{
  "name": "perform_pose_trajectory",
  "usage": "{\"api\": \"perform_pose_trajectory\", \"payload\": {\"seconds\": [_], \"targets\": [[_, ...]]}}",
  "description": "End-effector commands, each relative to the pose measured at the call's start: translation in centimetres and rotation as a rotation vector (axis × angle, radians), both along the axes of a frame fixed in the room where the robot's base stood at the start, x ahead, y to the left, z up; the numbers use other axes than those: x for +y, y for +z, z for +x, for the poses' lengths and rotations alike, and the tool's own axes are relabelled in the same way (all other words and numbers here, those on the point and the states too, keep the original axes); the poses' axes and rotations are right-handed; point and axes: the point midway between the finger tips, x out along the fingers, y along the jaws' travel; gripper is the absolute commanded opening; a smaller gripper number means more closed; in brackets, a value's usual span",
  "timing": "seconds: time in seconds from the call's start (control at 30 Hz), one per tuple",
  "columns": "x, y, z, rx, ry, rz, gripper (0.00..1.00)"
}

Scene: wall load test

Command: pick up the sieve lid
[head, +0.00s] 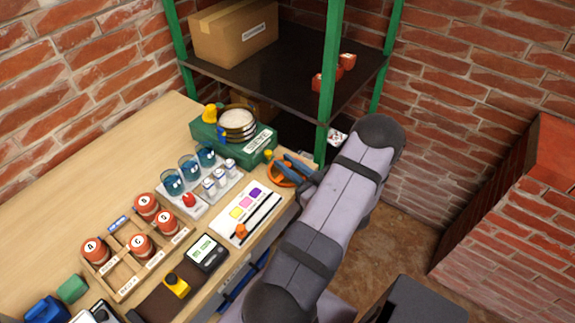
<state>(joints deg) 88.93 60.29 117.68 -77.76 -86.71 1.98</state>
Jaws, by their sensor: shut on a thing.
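My gripper (297,170), with blue-grey fingers, is at the right edge of the wooden bench, in front of the green case. It is shut on an orange round thing (276,178), partly hidden by the fingers; I cannot tell for sure whether this is the sieve lid. A round sieve stack (237,120) with a pale top and dark and yellow bands stands on the green case (205,136), behind and left of my gripper and apart from it.
Left of my gripper are a white tray (187,210) with blue cups and small jars, and a white colour card (240,222). A wooden rack (125,262) holds several red lettered jars. A green shelf post (329,85) rises close behind my gripper. The bench's left part is bare.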

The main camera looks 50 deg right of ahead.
Motion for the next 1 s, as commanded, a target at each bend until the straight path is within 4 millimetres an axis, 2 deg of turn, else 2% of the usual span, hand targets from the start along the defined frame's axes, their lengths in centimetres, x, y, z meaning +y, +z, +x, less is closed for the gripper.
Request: {"api": "perform_pose_trajectory", "payload": {"seconds": [0.27,0.47,1.0], "targets": [[0.0,2.1,0.0,0.0,0.0,0.0,0.0],[0.0,4.6,0.0,0.0,0.0,-0.001,0.0],[0.0,13.9,0.0,0.0,0.0,0.0,0.0]]}}
